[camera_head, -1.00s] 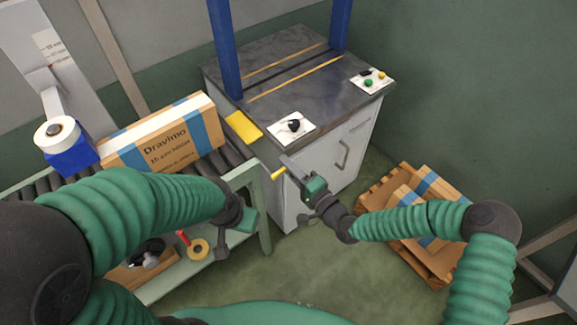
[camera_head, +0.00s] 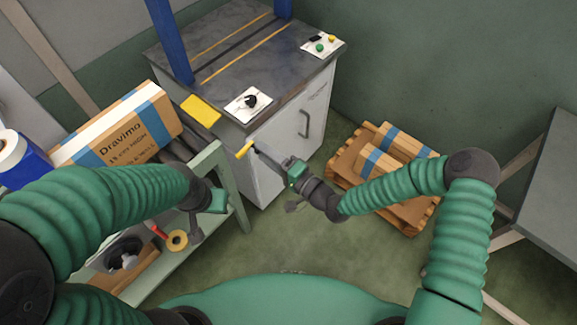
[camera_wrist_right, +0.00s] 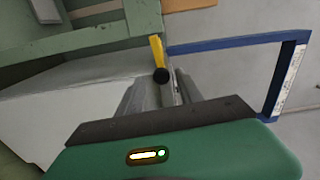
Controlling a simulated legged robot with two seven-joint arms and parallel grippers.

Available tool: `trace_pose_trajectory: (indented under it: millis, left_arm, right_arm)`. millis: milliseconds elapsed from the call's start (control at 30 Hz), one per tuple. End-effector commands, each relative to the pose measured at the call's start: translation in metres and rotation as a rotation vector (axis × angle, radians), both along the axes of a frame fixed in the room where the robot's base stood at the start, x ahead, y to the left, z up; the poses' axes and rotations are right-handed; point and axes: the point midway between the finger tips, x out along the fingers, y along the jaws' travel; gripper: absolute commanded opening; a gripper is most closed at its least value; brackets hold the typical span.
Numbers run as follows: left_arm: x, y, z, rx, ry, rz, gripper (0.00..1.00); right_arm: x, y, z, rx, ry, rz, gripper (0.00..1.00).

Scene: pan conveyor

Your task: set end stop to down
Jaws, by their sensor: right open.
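A yellow plate (camera_head: 200,110), which I take to be the end stop, is at the cabinet top's left edge, by the roller conveyor's end. Below it a yellow lever handle (camera_head: 244,149) sticks out at the cabinet's left front corner. My right gripper (camera_head: 262,152) is open, with its fingers pointing at the handle. In the right wrist view the handle (camera_wrist_right: 157,50), with a dark round end, appears just ahead of and between the fingers (camera_wrist_right: 157,92); contact is unclear. My left gripper (camera_head: 215,200) is over the conveyor's side; its jaws are not clear.
A Dravimo carton (camera_head: 118,128) stands on the conveyor. A pallet with cartons (camera_head: 385,205) stands right of my right gripper. Open floor lies in front.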

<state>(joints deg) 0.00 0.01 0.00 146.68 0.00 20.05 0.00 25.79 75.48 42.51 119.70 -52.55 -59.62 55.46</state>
Motion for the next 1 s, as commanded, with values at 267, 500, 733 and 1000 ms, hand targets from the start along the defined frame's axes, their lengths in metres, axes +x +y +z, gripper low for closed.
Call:
trace_pose_trajectory:
  millis: [267,500,733,1000]
  left_arm:
    - [0.0,0.0,0.011,0.0,0.0,0.0,0.0]
    - [0.0,0.0,0.013,0.0,0.0,0.0,0.0]
    - [0.0,0.0,0.012,0.0,0.0,0.0,0.0]
    - [0.0,0.0,0.013,0.0,0.0,0.0,0.0]
  right_arm:
    - [-0.048,-0.064,0.001,-0.002,0.004,-0.003,0.43]
    - [-0.068,-0.088,-0.001,-0.001,0.002,0.0,0.43]
    - [-0.069,-0.089,-0.001,-0.001,0.001,0.0,0.43]
    - [-0.069,-0.089,-0.004,-0.031,0.002,0.006,0.43]
